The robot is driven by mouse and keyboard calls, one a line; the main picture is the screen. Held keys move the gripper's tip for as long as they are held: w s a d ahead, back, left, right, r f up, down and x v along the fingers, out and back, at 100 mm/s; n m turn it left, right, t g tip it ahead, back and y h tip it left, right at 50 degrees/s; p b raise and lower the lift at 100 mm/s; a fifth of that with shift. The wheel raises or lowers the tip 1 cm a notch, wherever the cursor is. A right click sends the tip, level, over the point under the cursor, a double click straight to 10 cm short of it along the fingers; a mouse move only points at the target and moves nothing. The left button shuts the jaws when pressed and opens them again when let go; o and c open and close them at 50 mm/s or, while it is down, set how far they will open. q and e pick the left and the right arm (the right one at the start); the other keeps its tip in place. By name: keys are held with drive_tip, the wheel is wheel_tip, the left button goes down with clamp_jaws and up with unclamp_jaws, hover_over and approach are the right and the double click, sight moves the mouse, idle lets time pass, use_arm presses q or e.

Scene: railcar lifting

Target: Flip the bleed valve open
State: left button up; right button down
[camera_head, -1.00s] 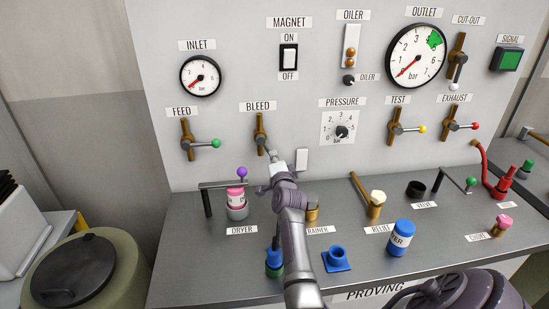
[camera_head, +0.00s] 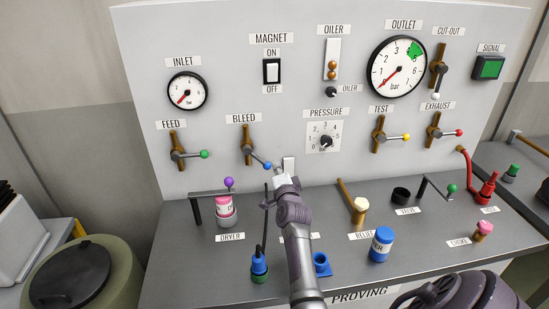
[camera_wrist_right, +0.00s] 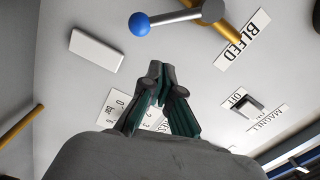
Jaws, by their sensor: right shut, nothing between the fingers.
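The bleed valve (camera_head: 247,146) is on the grey panel below its BLEED label (camera_head: 243,118). It has an upright bronze body and a grey lever pointing right and slightly down to a blue knob (camera_head: 267,166). The blue knob (camera_wrist_right: 139,24) also shows at the top of the right wrist view, with the lever running right to the bronze body (camera_wrist_right: 220,12). My right gripper (camera_wrist_right: 163,82) is shut and empty. In the head view my right gripper (camera_head: 282,180) is just below and right of the blue knob; they look apart. My left gripper is out of view.
A white block (camera_head: 289,163) is on the panel beside the gripper. The feed valve (camera_head: 174,150) is left; the pressure dial (camera_head: 325,142) is right. On the bench below stand the pink dryer jar (camera_head: 224,206), a blue-green fitting (camera_head: 259,266) with a dark rod, and a blue canister (camera_head: 381,245).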

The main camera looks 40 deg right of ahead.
use_arm(q)
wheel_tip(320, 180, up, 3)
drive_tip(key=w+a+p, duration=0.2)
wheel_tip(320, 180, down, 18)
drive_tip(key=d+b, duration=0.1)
drive_tip(key=b, duration=1.6)
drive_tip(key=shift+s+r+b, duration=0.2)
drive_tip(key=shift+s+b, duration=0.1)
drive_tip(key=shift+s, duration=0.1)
use_arm(e)
drive_tip(key=s+a+f+m, duration=0.1)
drive_tip(key=a+f+m, duration=0.1)
drive_tip(key=m, duration=1.6)
drive_tip(key=s+a+f+m, duration=0.1)
drive_tip(key=a+m, duration=0.3)
drive_tip(key=m, duration=1.4)
drive_tip(key=shift+s+a+f, duration=0.2)
drive_tip(key=shift+a+f, duration=0.05)
drive_tip(key=shift+f, duration=0.6)
